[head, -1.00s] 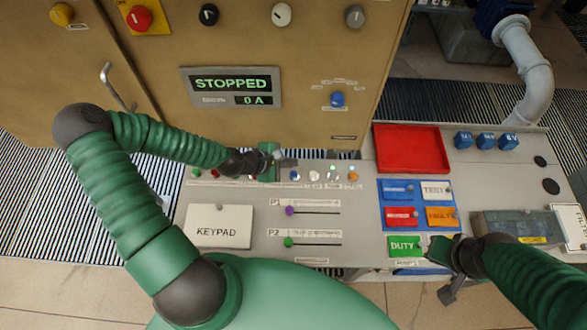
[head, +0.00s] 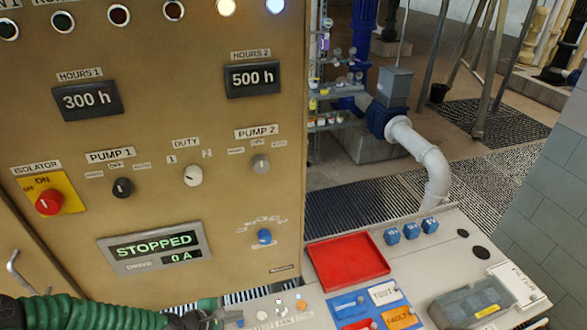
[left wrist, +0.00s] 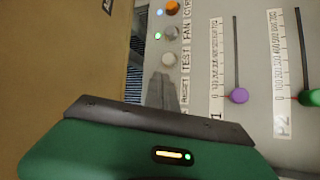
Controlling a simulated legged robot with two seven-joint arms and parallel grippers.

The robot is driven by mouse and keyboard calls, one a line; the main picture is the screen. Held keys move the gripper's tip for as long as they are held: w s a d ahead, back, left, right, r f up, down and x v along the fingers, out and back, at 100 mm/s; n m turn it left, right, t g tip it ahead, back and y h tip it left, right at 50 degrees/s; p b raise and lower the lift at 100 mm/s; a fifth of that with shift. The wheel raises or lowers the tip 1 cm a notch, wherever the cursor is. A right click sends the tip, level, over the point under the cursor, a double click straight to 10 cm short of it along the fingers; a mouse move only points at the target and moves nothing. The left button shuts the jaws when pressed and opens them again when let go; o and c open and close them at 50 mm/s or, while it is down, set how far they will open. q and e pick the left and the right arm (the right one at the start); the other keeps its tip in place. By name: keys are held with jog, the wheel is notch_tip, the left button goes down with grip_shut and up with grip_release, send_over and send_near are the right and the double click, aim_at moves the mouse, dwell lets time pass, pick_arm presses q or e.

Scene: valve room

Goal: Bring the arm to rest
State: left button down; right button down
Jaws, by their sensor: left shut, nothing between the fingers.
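My left arm (head: 75,312) comes in along the bottom left edge of the head view, with its green ribbed sleeve partly cut off by the frame. My left gripper (head: 228,316) is at the bottom edge, over the desk panel's button row in front of the cabinet. It is shut and empty. In the left wrist view its fingers (left wrist: 163,92) are together beside the row of buttons, with the purple slider (left wrist: 237,96) and green slider (left wrist: 311,97) to the right. Whether the fingers touch the panel cannot be told. My right gripper is outside both views.
The tan cabinet (head: 190,100) rises behind the left gripper, its display (head: 155,247) reading STOPPED, 0 A. Pipework (head: 425,160) stands behind.

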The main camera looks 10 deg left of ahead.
pick_arm(q)
jog(key=s+f+m+g+b, duration=0.1)
jog(key=s+m, duration=0.1)
jog(key=s+d+f+m+g+b, duration=0.1)
jog(key=s+f+m, duration=0.1)
jog(key=m, duration=0.1)
jog(key=s+f+m+g+y+b, duration=0.1)
jog(key=s+f+m+b, duration=0.1)
jog(key=shift+d+g, duration=0.2)
jog(key=shift+g, duration=0.1)
jog(key=s+m, duration=0.1)
jog(key=m, duration=0.1)
jog(key=s+m+g+y+b, duration=0.1)
jog(key=shift+a+r+m+b, duration=0.2)
jog(key=shift+m+b, duration=0.1)
jog(key=shift+m, duration=0.1)
jog(key=r+m+b, duration=0.1)
jog(key=s+r+m+y+b, duration=0.1)
jog(key=m, duration=0.1)
jog(key=d+r+m+y+b, duration=0.1)
jog(key=m, duration=0.1)
jog(key=shift+s, duration=0.35)
jog(key=r+m, duration=0.1)
jog(key=s+d+r+m+b, duration=0.1)
jog(key=s+d+r+m, duration=0.1)
jog(key=r+m, duration=0.1)
jog(key=shift+s+d+b, duration=0.15)
jog(key=shift+b, duration=0.15)
jog(key=shift+a+f, duration=0.15)
jog(key=shift+a, duration=0.2)
